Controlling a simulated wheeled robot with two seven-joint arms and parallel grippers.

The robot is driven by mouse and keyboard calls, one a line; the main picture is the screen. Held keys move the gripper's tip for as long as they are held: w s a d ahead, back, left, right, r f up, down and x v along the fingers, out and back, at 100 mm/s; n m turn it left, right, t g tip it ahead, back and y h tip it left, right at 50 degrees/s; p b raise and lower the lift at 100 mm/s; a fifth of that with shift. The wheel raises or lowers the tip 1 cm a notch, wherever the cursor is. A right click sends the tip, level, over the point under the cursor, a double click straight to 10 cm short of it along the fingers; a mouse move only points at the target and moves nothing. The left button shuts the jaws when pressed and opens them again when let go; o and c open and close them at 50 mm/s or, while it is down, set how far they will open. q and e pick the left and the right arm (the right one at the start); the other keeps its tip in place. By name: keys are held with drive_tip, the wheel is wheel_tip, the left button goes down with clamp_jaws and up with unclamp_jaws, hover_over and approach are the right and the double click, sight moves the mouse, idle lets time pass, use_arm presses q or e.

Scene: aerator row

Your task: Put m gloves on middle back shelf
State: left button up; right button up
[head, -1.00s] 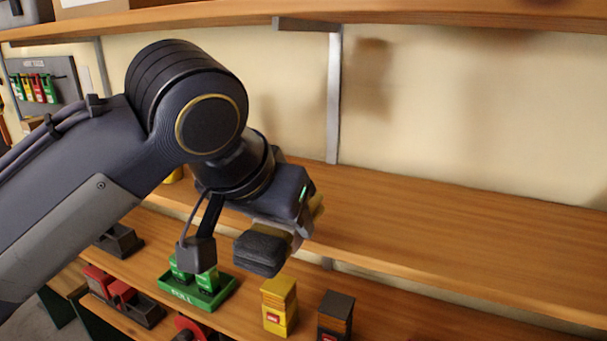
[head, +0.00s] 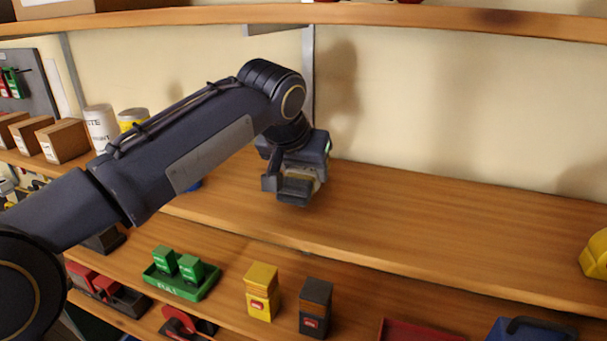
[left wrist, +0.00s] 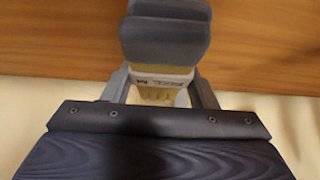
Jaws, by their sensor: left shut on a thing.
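My left gripper (head: 299,190) is shut on the m gloves, a small yellowish pack with a pale band. In the left wrist view the band of the m gloves (left wrist: 160,78) shows an upside-down "M" between the gripper's grey fingers (left wrist: 165,38). In the head view the gripper mostly hides the pack. The gripper is over the rear left part of the middle shelf (head: 430,220), near the back wall. I cannot tell whether the pack touches the board. My right gripper is not in view.
The middle shelf is clear right of the gripper, up to a yellow object (head: 596,255) at the right edge. A shelf bracket (head: 308,85) stands behind. Below are a green tray (head: 180,288), a yellow box (head: 262,292) and a dark box (head: 315,308). Cardboard boxes (head: 62,141) stand left.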

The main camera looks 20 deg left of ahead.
use_arm(q)
drive_tip(key=shift+s+f, duration=0.1)
drive_tip(key=shift+f, duration=0.95)
drive_tip(key=shift+f, duration=0.15)
drive_tip(key=o, duration=1)
drive_tip(key=shift+c, duration=0.2)
drive_tip(key=v, duration=1.2)
